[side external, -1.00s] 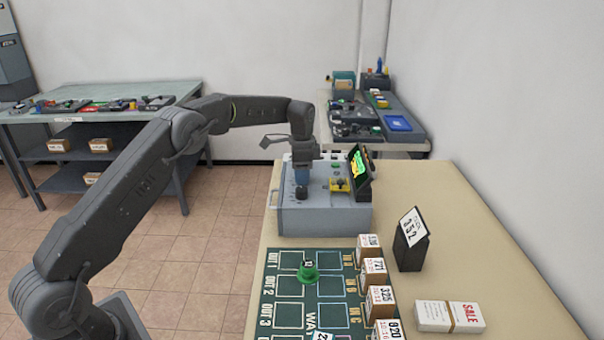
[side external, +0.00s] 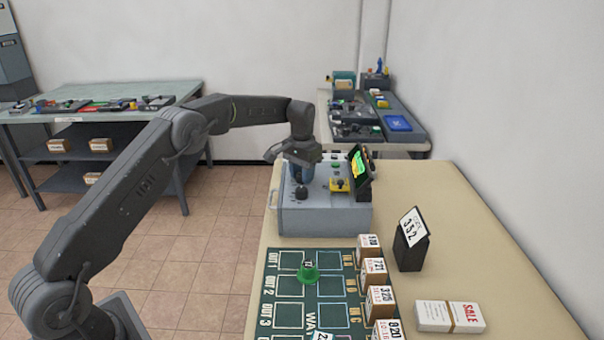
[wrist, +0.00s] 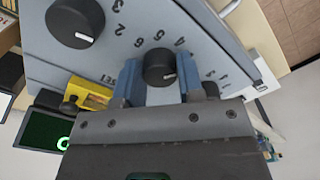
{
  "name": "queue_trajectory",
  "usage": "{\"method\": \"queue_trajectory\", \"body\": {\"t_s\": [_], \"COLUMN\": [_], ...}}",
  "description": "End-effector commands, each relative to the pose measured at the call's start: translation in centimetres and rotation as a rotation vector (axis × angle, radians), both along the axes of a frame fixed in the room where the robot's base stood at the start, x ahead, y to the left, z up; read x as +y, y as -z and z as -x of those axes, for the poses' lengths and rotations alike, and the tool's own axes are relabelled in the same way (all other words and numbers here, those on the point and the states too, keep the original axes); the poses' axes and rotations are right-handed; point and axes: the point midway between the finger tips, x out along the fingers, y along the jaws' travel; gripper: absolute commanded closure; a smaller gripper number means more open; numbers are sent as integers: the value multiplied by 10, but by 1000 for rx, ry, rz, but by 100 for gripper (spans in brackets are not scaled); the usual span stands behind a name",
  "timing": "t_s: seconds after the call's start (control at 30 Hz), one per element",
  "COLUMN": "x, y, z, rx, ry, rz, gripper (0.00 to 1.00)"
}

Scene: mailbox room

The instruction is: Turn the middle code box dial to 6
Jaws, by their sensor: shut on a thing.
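The grey code box (side external: 322,217) stands at the far end of the beige table. In the wrist view, the middle black dial (wrist: 160,67) sits between the two blue fingers of my gripper (wrist: 155,80), which are shut on it. Its white pointer line angles to the lower right in that view; the digits 6, 5 and 4 are printed above it. Another dial (wrist: 75,22) is at the upper left, free of the fingers; a nearer dial also shows in the side view (side external: 301,193). A third dial is mostly hidden behind my gripper. In the side view, my gripper (side external: 303,176) points down over the box.
A small screen (side external: 359,162) and a yellow part (side external: 340,185) are on the box's right side. A card reading 352 (side external: 411,228) stands in a black holder.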

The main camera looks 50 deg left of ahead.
Motion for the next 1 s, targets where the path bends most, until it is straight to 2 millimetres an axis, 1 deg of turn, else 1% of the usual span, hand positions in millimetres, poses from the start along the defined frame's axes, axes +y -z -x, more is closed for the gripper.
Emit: {"method": "queue_trajectory", "body": {"t_s": [1.0], "x": [0], "y": [-1], "z": [-1], "rx": [-5], "ry": [-967], "rz": [1], "gripper": [88]}}
